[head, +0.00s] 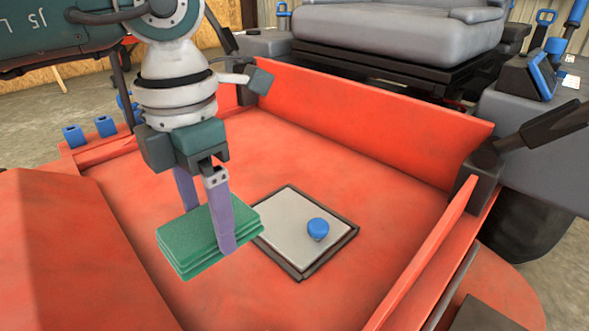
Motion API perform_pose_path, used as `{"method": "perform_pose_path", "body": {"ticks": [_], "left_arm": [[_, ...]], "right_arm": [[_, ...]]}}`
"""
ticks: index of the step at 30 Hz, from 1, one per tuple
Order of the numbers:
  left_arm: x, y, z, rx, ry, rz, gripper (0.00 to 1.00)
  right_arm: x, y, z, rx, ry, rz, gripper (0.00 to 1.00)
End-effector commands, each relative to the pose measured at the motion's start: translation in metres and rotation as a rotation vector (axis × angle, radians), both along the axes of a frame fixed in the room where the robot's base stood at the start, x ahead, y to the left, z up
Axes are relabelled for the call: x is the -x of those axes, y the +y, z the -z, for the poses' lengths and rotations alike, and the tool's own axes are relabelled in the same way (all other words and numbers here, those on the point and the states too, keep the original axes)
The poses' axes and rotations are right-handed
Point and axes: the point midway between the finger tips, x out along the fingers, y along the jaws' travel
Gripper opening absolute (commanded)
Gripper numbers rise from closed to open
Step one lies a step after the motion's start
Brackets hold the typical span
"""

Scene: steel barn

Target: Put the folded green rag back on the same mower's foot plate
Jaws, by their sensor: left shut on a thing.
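The folded green rag (186,246) is in the fingers of my left gripper (208,225). The purple fingers are shut on it, one on its near right side and one behind it. The rag looks level and over the mower's red foot plate (370,195), left of a pale square pad. I cannot tell whether it touches the plate or hangs just above it. My right gripper is not in view.
The pale square pad (287,225) has a dark rim and bears a blue knob (317,229). A raised red wall (380,122) stands behind the plate. The grey seat (397,35) is beyond it. A dark lever (545,128) stands at the right. Bare plate lies right of the pad.

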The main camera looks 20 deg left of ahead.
Motion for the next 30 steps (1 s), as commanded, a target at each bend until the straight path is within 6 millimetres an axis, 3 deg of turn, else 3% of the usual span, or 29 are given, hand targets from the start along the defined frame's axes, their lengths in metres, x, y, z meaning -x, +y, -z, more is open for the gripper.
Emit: {"method": "perform_pose_path", "body": {"ticks": [1,3,11,19,30], "left_arm": [[0.001,0.000,0.019,0.000,0.003,-0.001,0.32],[0.000,0.000,0.031,0.000,0.002,-0.001,0.32],[0.000,0.000,0.050,0.000,0.000,-0.001,0.32],[0.000,0.000,0.098,0.001,0.001,-0.001,0.32],[0.000,0.000,0.101,0.000,-0.001,-0.001,0.32]], "right_arm": [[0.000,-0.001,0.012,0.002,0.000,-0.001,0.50],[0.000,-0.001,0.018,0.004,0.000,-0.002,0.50],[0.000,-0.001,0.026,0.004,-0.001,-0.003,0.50],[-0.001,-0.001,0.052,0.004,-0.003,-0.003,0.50],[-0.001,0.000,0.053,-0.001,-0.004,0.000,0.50]]}}
